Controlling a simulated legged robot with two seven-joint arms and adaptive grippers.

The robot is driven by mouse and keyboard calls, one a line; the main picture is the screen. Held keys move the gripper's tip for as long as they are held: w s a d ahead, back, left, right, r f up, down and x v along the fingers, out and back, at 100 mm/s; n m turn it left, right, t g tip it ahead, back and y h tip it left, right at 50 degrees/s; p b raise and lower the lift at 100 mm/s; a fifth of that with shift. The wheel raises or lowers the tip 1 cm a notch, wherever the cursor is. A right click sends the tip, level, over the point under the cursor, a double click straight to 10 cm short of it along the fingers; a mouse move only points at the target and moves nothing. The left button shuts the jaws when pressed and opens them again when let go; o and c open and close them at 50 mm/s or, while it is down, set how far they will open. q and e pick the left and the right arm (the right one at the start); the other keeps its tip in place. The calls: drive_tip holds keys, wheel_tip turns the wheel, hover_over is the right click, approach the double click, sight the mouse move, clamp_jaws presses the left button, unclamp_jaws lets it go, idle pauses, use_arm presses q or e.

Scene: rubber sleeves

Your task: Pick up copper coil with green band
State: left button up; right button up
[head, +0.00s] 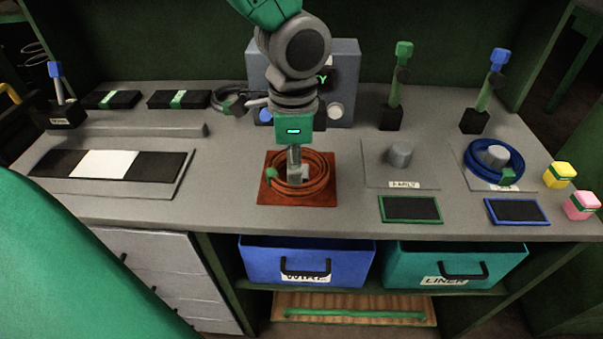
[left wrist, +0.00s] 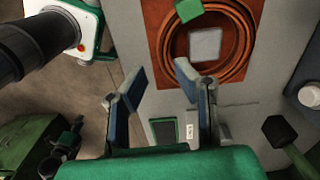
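The copper coil (head: 318,187) lies flat on a red-brown square mat (head: 268,198) at the middle of the bench, around a short grey block (head: 302,171). Its green band (head: 271,174) is on the coil's left side in the head view. In the left wrist view the coil (left wrist: 245,60) and the green band (left wrist: 188,10) are near the top, beyond my fingertips. My left gripper (head: 295,166) points down over the coil. In the left wrist view its two fingers (left wrist: 160,70) are spread apart with nothing between them. My right gripper is not in view.
A blue coil (head: 519,165) sits around a post at the right. An empty grey post (head: 400,154) stands between. A grey panel box (head: 345,85) stands behind my gripper. Blue (head: 350,262) and teal bins (head: 500,262) sit below the bench edge. Upright tools (head: 391,105) stand at the back right.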

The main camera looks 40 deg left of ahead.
sight(297, 188)
use_arm(q)
drive_tip(key=shift+a+f, duration=0.3)
drive_tip(key=shift+f, duration=0.6)
drive_tip(key=f, duration=0.1)
drive_tip(key=f+b, duration=0.1)
drive_tip(key=f, duration=0.1)
drive_tip(key=f+b, duration=0.1)
drive_tip(key=shift+w+d+f, duration=0.3)
drive_tip(key=shift+f, duration=0.05)
drive_tip(key=shift+r, duration=0.1)
drive_tip(key=shift+s, duration=0.1)
drive_tip(key=shift+c, duration=0.4)
clamp_jaws()
